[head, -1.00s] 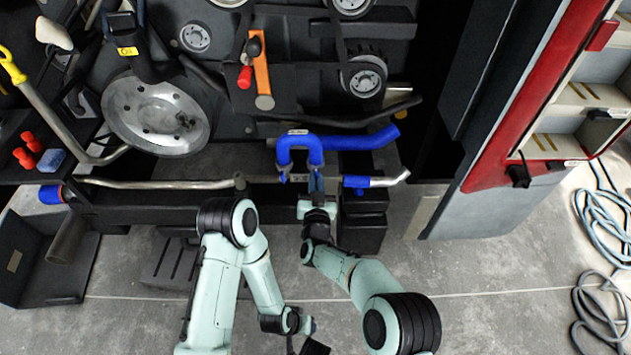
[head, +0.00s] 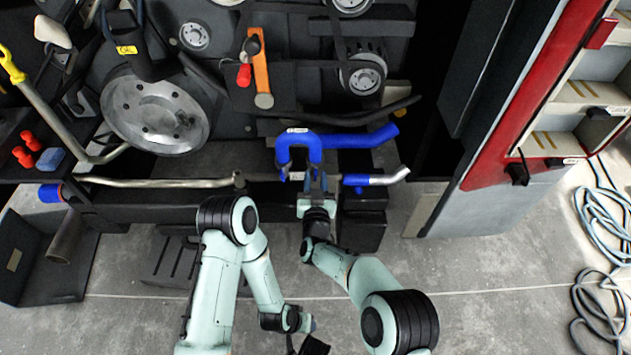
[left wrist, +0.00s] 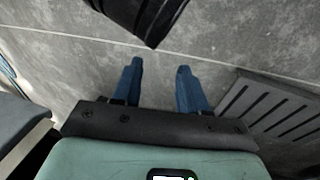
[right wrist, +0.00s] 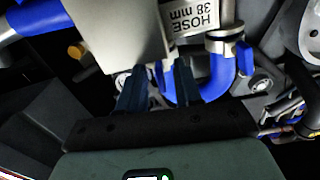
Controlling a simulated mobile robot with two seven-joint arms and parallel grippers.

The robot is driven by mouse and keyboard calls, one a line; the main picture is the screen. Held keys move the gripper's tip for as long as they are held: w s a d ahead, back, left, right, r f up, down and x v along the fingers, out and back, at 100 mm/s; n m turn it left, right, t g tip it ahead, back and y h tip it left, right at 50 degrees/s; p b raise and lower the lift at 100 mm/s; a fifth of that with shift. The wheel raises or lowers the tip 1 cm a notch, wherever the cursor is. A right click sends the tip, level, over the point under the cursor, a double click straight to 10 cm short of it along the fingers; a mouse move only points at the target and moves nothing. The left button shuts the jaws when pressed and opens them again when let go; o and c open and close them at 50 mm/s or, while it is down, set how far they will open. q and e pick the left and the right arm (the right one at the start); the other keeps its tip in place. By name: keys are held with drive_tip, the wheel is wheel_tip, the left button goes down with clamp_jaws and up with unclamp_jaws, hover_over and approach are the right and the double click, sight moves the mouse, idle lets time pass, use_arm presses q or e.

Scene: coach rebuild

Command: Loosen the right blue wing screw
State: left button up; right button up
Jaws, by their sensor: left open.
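A blue U-shaped hose (head: 300,139) hangs with both ends down on the rig, and it also shows in the right wrist view (right wrist: 221,80). My right gripper (head: 317,183) is just below its right end, and it is open in the right wrist view (right wrist: 160,82). A small blue piece (right wrist: 168,84) with metal beside it shows between the fingertips; it looks like the right wing screw, partly hidden by the fingers. I cannot tell whether they touch it. Another clamp (right wrist: 228,39) sits around the hose's other end. My left gripper (left wrist: 160,80) is open and empty above the floor.
A steel pipe (head: 150,184) runs left of the hose ends. A short blue hose with a steel end (head: 388,178) lies close right of my right gripper. A red and grey cabinet (head: 495,150) stands at right.

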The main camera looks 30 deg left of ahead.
drive_tip(key=shift+s, duration=0.1)
use_arm(q)
drive_tip(key=shift+g+h, duration=0.4)
drive_tip(key=shift+g, duration=0.1)
drive_tip(key=shift+s+d+r+p, duration=0.3)
drive_tip(key=shift+s+r+p, duration=0.15)
drive_tip(key=shift+s, duration=0.15)
drive_tip(key=shift+s+d+r+p, duration=0.3)
drive_tip(key=shift+s+r, duration=0.1)
drive_tip(key=shift+s, duration=0.2)
drive_tip(key=shift+s+d+r+p, duration=0.3)
drive_tip(key=shift+s+r+p, duration=0.15)
drive_tip(key=shift+s, duration=0.15)
use_arm(e)
drive_tip(key=v, duration=1.3)
drive_tip(key=shift+d, duration=0.15)
drive_tip(key=shift+f, duration=0.1)
